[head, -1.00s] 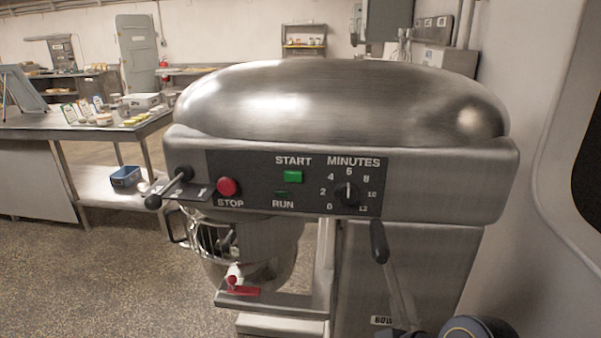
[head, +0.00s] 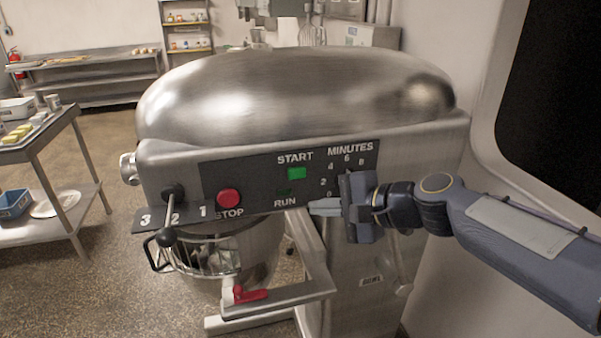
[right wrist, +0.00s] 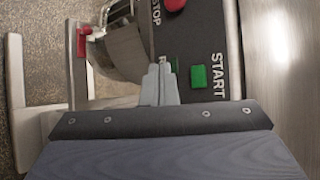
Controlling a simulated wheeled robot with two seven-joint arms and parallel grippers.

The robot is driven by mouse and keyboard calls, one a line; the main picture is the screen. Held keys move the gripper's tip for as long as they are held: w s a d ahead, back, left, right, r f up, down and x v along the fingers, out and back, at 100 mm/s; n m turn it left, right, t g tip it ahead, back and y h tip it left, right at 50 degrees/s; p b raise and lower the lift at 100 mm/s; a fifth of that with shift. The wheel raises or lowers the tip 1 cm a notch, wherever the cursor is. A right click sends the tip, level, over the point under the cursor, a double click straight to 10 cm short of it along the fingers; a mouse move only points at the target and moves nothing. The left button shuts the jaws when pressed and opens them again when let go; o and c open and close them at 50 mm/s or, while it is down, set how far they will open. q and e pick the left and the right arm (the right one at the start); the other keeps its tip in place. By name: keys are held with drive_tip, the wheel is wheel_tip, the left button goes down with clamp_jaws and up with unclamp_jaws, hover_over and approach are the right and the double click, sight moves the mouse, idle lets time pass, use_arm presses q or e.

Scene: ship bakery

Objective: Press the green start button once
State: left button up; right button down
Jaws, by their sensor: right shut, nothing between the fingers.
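The green start button (head: 296,173) sits on the dark control panel (head: 262,190) of a large steel mixer, under the word START. It also shows in the right wrist view (right wrist: 198,77), just ahead and to the right of the fingertips. My right gripper (head: 314,207) is shut and empty, in front of the panel, below and to the right of the button and apart from it. Its closed fingers show in the right wrist view (right wrist: 159,75). The right gripper hides part of the minutes dial. My left gripper is not in view.
A red stop button (head: 229,199) is left of the green one, and a dim RUN light (head: 284,192) lies below it. A black-knobbed lever (head: 167,237) sticks out at the panel's left. A steel table (head: 50,135) stands at the left; floor between is clear.

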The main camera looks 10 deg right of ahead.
sight(297, 173)
drive_tip(key=w+p, duration=0.2)
drive_tip(key=w, duration=0.6)
drive_tip(key=shift+w+a, duration=0.25)
drive_tip(key=shift+w, duration=0.15)
drive_tip(key=shift+w, duration=0.15)
idle(1.8)
drive_tip(key=shift+w, duration=0.3)
